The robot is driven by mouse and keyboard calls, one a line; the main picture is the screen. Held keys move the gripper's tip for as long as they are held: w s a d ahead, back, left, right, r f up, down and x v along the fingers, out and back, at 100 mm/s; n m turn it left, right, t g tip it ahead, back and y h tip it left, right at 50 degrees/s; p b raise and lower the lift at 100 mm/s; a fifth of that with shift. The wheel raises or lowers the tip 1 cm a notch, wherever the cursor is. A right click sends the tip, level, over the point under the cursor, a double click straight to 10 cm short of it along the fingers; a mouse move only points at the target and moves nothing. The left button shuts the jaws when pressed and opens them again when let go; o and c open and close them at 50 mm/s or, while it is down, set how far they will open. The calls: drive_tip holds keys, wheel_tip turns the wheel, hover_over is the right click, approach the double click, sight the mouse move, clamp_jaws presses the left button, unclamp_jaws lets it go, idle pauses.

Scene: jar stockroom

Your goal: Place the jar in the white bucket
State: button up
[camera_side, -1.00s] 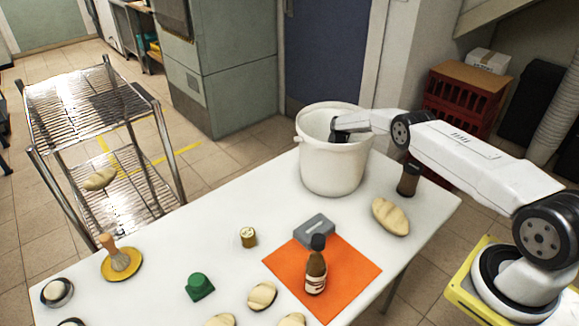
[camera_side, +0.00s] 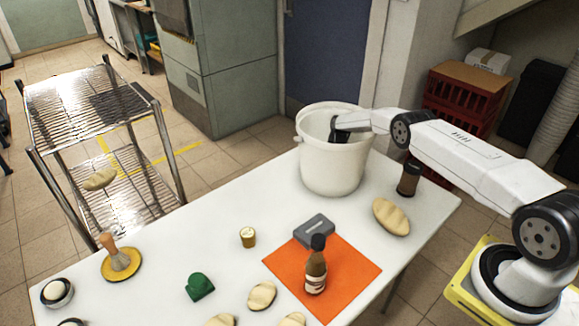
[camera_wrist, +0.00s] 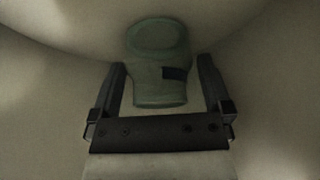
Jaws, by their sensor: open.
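The white bucket (camera_side: 331,165) stands upright on the white table. My gripper (camera_side: 338,134) reaches over its rim from the right and points down inside, its fingertips hidden by the bucket wall. In the wrist view, a dull green jar (camera_wrist: 160,72) with a dark patch is inside the bucket, its wide round end toward the top of the picture. My gripper's two fingers (camera_wrist: 162,64) are spread on either side of it, with a gap at each side. I cannot tell whether the jar touches the bucket floor. The side view hides the jar.
A dark jar-like shaker (camera_side: 408,179) and a bread roll (camera_side: 391,217) are right of the bucket. In front are an orange mat (camera_side: 345,272) with a sauce bottle (camera_side: 316,268), and a grey block (camera_side: 314,231).

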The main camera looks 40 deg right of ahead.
drive_tip(key=shift+v, duration=3.65)
